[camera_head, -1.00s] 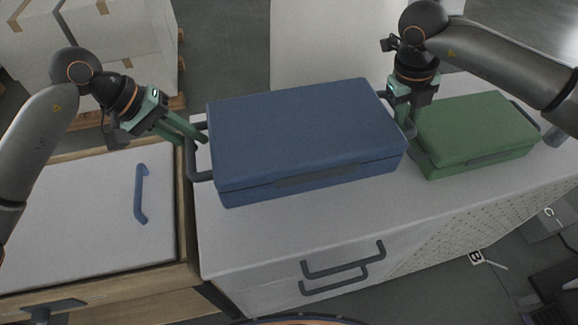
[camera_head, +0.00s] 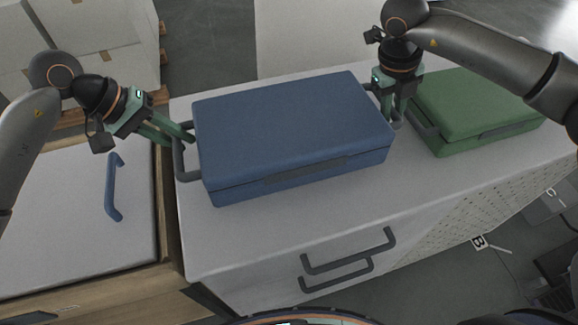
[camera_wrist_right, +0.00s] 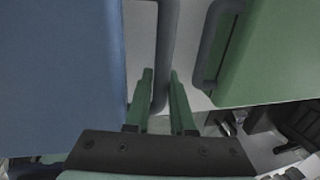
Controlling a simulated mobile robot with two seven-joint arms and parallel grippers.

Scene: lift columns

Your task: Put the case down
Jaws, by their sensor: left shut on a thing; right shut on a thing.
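The blue case (camera_head: 290,130) is level over the white cabinet top (camera_head: 300,215), with a dark handle at each short end. I cannot tell whether its underside touches the top. My left gripper (camera_head: 186,138) is shut on the left handle (camera_head: 180,165). My right gripper (camera_head: 392,112) is shut on the right handle, partly hidden behind the case in the head view. In the right wrist view the fingers (camera_wrist_right: 161,98) stand on either side of the dark handle bar (camera_wrist_right: 164,60), with the blue case (camera_wrist_right: 60,70) to the left.
A green case (camera_head: 480,110) lies close to the right on the same top; its handle (camera_wrist_right: 212,50) is near my right fingers. The front edge carries dark drawer handles (camera_head: 345,255). A lower white surface with a blue handle (camera_head: 113,188) is at left.

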